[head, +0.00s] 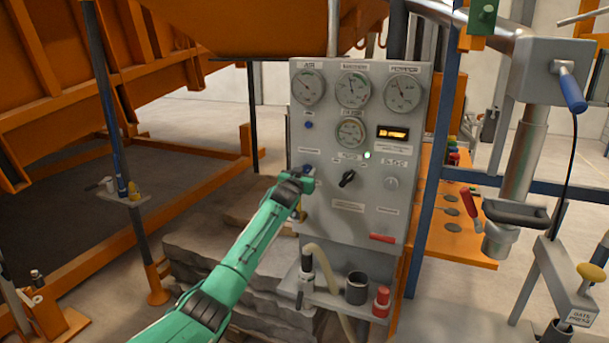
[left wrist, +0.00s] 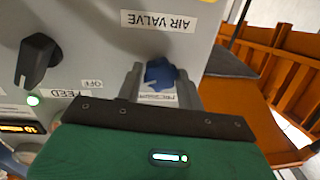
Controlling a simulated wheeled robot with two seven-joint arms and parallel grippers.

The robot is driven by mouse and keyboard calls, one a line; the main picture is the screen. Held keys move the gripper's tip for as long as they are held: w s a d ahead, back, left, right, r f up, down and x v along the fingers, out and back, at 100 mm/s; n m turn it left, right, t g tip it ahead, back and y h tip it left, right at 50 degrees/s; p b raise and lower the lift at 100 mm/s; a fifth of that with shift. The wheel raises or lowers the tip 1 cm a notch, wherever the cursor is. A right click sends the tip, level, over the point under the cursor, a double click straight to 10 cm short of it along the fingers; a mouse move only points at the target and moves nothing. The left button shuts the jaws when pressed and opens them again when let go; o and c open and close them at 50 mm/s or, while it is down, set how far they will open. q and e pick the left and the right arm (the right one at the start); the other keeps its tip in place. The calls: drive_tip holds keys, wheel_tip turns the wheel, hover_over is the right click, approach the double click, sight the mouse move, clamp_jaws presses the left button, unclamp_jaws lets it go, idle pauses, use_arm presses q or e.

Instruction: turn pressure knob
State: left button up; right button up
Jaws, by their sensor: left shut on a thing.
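The grey control panel (head: 375,215) stands upright in the middle of the head view. My left gripper (head: 305,178) reaches its left edge from below on a green arm. In the left wrist view, which shows the panel upside down, the blue knob (left wrist: 160,75) sits between the two grey fingers of my left gripper (left wrist: 160,82). The fingers are shut on it, one on each side. The label beside it is partly hidden by the gripper. In the head view the gripper mostly hides this knob. My right gripper is not in view.
A black selector knob (head: 347,178) and a small grey knob (head: 391,183) sit right of the gripper. Several gauges, including a lower one (head: 350,132), fill the panel's top. A lit display (head: 393,132) glows amber. A hose (head: 325,270) hangs below. An orange frame (head: 60,250) stands left.

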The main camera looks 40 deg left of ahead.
use_arm(q)
drive_tip(key=shift+a+m+t+h+b, duration=0.1)
drive_tip(key=shift+m+t+h+b, duration=0.15)
drive_tip(key=shift+m, duration=3.9)
drive_tip(key=shift+m+t+h+b, duration=0.1)
drive_tip(key=shift+m+t+h, duration=0.25)
drive_tip(key=shift+m, duration=4.1)
drive_tip(key=o, duration=1)
drive_tip(key=shift+f, duration=0.1)
